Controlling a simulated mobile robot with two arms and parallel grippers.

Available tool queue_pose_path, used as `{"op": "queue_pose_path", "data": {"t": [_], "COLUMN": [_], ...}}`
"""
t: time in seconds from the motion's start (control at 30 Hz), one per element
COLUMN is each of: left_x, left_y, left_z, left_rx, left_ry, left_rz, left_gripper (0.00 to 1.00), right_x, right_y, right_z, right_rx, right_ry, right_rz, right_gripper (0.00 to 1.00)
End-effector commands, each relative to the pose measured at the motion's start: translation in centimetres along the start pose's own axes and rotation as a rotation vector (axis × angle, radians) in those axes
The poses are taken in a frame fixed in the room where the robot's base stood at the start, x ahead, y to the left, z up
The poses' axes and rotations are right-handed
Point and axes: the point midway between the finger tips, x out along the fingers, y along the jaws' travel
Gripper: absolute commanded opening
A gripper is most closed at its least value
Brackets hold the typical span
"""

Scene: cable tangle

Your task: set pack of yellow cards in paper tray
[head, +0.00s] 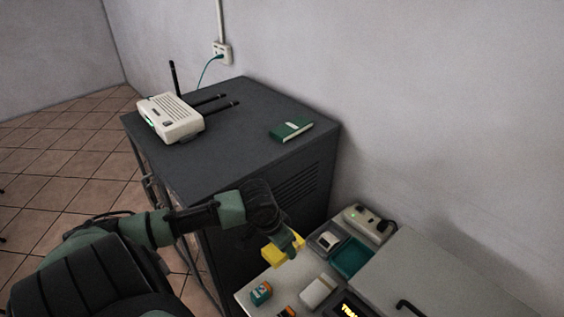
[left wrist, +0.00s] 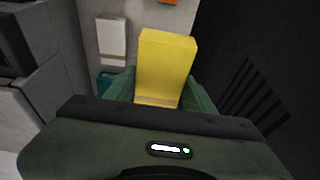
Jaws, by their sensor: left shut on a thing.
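The pack of yellow cards is held between the fingers of my left gripper (head: 287,244), which is shut on it. In the head view the yellow pack (head: 272,256) shows below the gripper, by the far left part of the light worktop. In the left wrist view the pack (left wrist: 166,65) stands out beyond the green fingers (left wrist: 160,95). A teal, shallow open tray (head: 350,257), perhaps the paper tray, lies to the right of the gripper. I cannot see the pack touching it. My right gripper is not in view.
A grey compartment with a white item (head: 327,240) and a power strip (head: 369,224) lie near the teal tray. An orange-green box (head: 261,293) and white block (head: 317,292) are in front. A dark cabinet (head: 240,150) bears a router (head: 170,118) and green book (head: 291,130).

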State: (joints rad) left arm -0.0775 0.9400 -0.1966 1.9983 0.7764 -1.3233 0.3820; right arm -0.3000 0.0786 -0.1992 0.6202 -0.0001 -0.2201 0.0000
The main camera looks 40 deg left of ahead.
Motion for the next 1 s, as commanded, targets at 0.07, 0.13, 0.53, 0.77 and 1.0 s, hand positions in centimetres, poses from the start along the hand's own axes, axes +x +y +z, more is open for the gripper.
{"op": "queue_pose_path", "data": {"t": [0.07, 0.13, 0.53, 0.77, 1.0], "left_x": [-1.5, -2.4, -4.1, -4.8, -7.0], "left_y": [-0.1, 0.0, 0.1, 2.2, 6.9], "left_z": [-0.5, -0.8, -1.3, -2.8, -5.7], "left_rx": [0.002, 0.002, 0.000, -0.007, -0.020], "left_ry": [0.003, 0.003, 0.002, 0.007, 0.011], "left_rz": [-0.002, -0.001, 0.000, -0.001, -0.007], "left_gripper": [0.02, 0.02, 0.02, 0.02, 0.02], "right_x": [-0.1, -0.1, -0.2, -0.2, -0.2], "right_y": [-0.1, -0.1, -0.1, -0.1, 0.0], "right_z": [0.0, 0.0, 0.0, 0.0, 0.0], "right_rx": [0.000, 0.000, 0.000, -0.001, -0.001], "right_ry": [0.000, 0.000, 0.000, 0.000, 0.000], "right_rz": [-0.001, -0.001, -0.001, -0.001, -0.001], "right_gripper": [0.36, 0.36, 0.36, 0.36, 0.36]}}
